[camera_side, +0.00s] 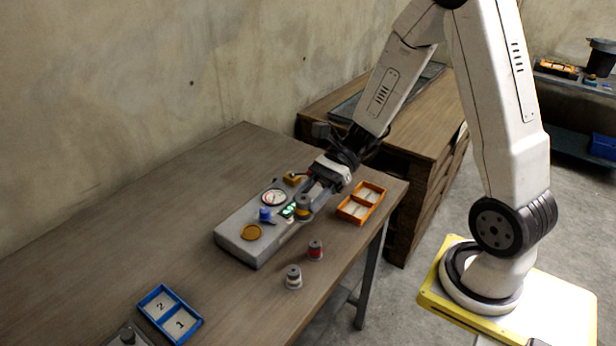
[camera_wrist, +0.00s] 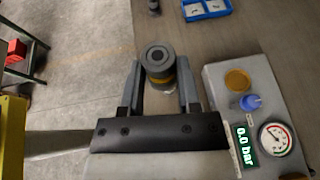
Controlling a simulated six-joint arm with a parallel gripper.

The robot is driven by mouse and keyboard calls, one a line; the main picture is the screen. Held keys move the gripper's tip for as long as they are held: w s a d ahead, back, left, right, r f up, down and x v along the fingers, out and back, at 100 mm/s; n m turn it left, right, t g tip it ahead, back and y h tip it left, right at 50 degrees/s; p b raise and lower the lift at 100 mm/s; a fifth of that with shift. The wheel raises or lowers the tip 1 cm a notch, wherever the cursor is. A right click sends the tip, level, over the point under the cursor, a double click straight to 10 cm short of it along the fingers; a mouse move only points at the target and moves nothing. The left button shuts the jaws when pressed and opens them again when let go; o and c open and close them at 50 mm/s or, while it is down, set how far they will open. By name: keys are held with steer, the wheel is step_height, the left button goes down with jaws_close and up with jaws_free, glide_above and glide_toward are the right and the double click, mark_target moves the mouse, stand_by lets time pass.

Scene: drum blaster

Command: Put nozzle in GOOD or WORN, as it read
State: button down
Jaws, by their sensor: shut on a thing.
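My gripper (camera_side: 308,196) is shut on a grey nozzle with a yellow band (camera_side: 303,207). In the wrist view the nozzle (camera_wrist: 158,62) sits between the two fingers (camera_wrist: 158,88), its round end facing the camera. In the side view it is at the front right edge of a grey test box (camera_side: 243,238); I cannot tell whether it touches the box. The box's green display (camera_wrist: 245,146) reads 0.0 bar, beside a round dial (camera_wrist: 275,138). An orange two-compartment tray (camera_side: 361,204) stands to the right, its labels too small to read.
A nozzle with a red band (camera_side: 315,250) and one with a dark band (camera_side: 293,278) stand in front of the box. A blue tray marked 1 and 2 (camera_side: 170,314) lies at the front left. The box carries a blue knob (camera_side: 265,214) and a yellow disc (camera_side: 251,232).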

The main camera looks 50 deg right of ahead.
steer(key=s+d+f+n+g+h, duration=0.3)
steer(key=s+n+g+h, duration=0.1)
steer(key=s+n+g, duration=0.4)
steer(key=s+d+f+n+g+h, duration=0.25)
steer(key=s+n+g+h, duration=0.35)
steer(key=s, duration=0.4)
steer(key=d+n+h, duration=0.9)
steer(key=d+n, duration=0.1)
steer(key=w+d+r+n+t+h, duration=0.1)
steer(key=w+d+n+t+h, duration=0.4)
steer(key=w+n+t+h, duration=0.2)
steer(key=shift+d+r+n+t+h, duration=0.15)
steer(key=shift+r+n+t+h, duration=0.15)
steer(key=shift+n+t, duration=1.25)
steer(key=shift+f+n+g, duration=0.1)
steer(key=shift+n+g, duration=0.25)
